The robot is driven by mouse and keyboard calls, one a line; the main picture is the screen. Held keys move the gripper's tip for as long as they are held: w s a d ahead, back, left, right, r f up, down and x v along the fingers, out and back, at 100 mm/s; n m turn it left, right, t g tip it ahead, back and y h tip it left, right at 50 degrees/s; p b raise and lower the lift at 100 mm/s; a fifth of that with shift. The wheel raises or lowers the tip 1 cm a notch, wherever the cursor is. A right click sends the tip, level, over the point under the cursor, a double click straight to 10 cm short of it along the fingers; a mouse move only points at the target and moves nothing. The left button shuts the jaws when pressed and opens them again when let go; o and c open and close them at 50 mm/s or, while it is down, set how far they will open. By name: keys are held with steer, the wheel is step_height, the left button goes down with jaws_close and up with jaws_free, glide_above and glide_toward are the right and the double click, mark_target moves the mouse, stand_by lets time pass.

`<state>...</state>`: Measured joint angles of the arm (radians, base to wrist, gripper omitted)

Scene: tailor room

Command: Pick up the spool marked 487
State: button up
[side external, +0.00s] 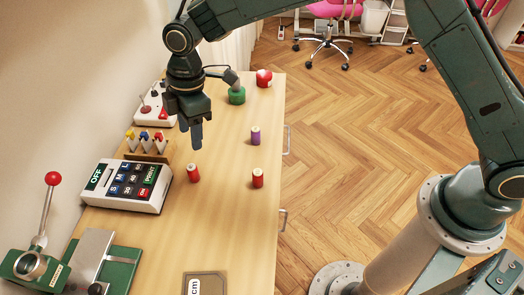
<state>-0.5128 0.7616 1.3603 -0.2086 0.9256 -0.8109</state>
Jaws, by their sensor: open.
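Three small spools stand upright on the wooden table (236,225). One red spool (193,173) is left of the middle, a second red spool (258,179) is near the right edge, and a purple spool (255,136) stands farther back. No number can be read on any of them, so I cannot tell which is marked 487. My gripper (190,132) points down, open and with nothing seen in it. In the picture its fingertips are just above the left red spool, apart from it. Its height and depth relative to that spool are hard to judge.
A keypad box (125,186) and a holder with coloured tabs (147,145) line the left side. A lever machine (95,262) stands front left, and a dark plate marked "cm" (204,286) lies in front. A green round object (237,96) and a red-and-white one (264,78) stand behind.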

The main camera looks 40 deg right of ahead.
mark_target(192, 170)
steer(key=shift+a+f, duration=0.2)
steer(key=shift+f, duration=1.1)
steer(key=shift+a+f, duration=0.2)
steer(key=shift+f, duration=1.1)
steer(key=shift+a+f, duration=0.2)
steer(key=shift+f, duration=1.1)
steer(key=shift+w+a+f, duration=0.1)
steer(key=shift+a+f, duration=0.05)
steer(key=shift+f, duration=0.7)
steer(key=shift+s+a+f, duration=0.1)
steer(key=shift+a+f, duration=0.1)
steer(key=shift+f, duration=0.65)
steer(key=shift+w+a+f, duration=0.1)
steer(key=shift+a+f, duration=0.05)
steer(key=shift+f, duration=0.7)
jaws_close()
